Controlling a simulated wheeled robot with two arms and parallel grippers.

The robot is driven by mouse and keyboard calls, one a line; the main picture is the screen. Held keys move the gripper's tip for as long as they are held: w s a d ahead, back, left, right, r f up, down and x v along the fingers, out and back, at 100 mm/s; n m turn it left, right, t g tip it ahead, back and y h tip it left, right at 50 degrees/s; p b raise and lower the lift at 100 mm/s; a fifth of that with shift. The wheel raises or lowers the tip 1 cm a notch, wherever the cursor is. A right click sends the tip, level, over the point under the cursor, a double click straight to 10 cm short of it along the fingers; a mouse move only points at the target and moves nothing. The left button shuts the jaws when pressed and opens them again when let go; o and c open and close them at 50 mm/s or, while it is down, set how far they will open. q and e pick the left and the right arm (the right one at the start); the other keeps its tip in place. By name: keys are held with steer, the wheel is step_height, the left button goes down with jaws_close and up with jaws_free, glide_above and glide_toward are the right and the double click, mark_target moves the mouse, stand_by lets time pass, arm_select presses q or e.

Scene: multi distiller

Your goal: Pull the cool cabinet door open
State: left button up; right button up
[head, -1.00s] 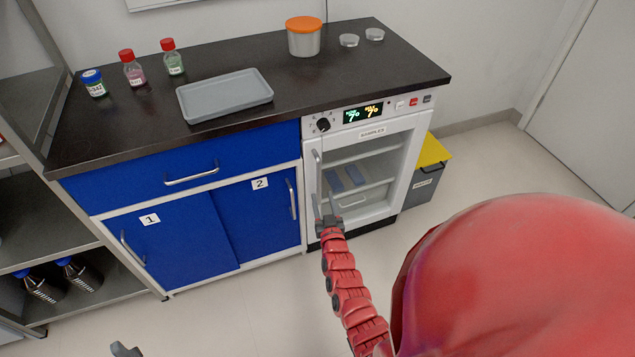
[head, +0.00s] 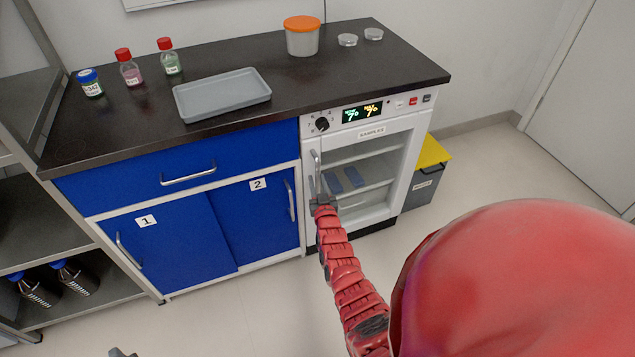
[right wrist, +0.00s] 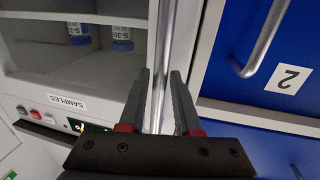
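The cool cabinet (head: 400,175) is a white unit with a glass front, under the right end of the counter. Its door (head: 386,214) looks closed. A vertical metal handle (head: 315,165) runs along the door's left side. My right gripper (head: 323,203) is at the lower part of this handle. In the right wrist view, the fingers of my right gripper (right wrist: 162,95) are apart, with the handle (right wrist: 165,50) running between them; a firm grip is not visible. Of my left arm, only a small grey piece (head: 120,353) shows at the bottom edge.
Blue cupboard doors (head: 255,220) with handles adjoin the cabinet on the left. A grey bin with a yellow lid (head: 432,152) stands to its right. The counter (head: 290,90) holds a grey tray, bottles and an orange-lidded tub. Floor in front is clear.

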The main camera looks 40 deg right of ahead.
jaws_close()
stand_by(1.1)
